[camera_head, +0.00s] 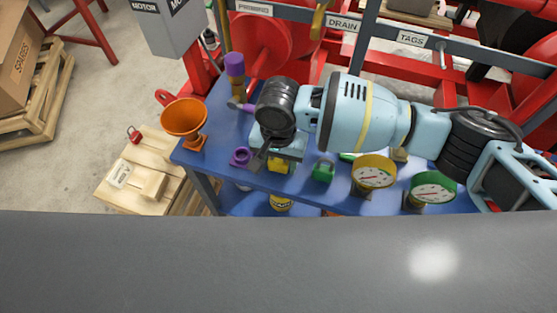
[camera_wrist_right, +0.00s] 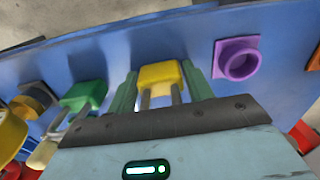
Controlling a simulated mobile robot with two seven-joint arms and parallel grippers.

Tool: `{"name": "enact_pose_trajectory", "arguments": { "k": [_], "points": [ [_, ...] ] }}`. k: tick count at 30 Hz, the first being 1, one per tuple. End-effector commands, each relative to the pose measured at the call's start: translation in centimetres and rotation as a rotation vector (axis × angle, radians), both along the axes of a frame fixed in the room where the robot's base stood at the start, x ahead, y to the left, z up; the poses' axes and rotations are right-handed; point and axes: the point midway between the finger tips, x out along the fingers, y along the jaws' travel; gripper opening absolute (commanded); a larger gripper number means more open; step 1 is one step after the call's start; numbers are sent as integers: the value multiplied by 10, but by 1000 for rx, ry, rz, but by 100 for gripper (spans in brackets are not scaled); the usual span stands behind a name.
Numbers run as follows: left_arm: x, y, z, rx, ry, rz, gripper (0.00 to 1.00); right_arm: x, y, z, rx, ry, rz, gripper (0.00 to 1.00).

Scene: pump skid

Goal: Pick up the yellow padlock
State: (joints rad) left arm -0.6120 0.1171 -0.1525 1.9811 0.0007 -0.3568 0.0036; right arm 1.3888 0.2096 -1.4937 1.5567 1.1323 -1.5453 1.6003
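The yellow padlock (camera_head: 278,166) sits on the blue bench top near its front edge, partly hidden by my right gripper in the head view. In the right wrist view, the yellow padlock (camera_wrist_right: 162,75) has its shackle toward the gripper. My right gripper (camera_head: 272,157) is above it, coming in from the right. In the right wrist view, the right gripper's (camera_wrist_right: 162,88) two greenish fingers stand apart, one on each side of the padlock. I cannot tell whether they touch it. My left gripper is not in view.
A green padlock (camera_head: 323,171) and a yellow gauge (camera_head: 374,171) stand to the right. A purple fitting (camera_head: 241,157) lies to the left, with an orange funnel (camera_head: 184,118) at the bench's left end. Red pipework (camera_head: 265,45) and a grey labelled rail are behind.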

Motion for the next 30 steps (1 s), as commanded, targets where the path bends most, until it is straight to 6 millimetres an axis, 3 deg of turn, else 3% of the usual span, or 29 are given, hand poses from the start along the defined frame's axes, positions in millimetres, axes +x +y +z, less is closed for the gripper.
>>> {"name": "enact_pose_trajectory", "arguments": {
  "k": [1,8,19,26,30],
  "points": [
    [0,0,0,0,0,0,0,0,0,0,0,0,0,44],
    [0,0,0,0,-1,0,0,0,0,0,1,0,0,17],
    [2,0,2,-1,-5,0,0,0,1,7,3,-1,0,17],
    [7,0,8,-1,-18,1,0,0,1,36,4,-3,1,17],
    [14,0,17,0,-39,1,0,-22,-13,40,2,-1,3,17]
  ]
}}
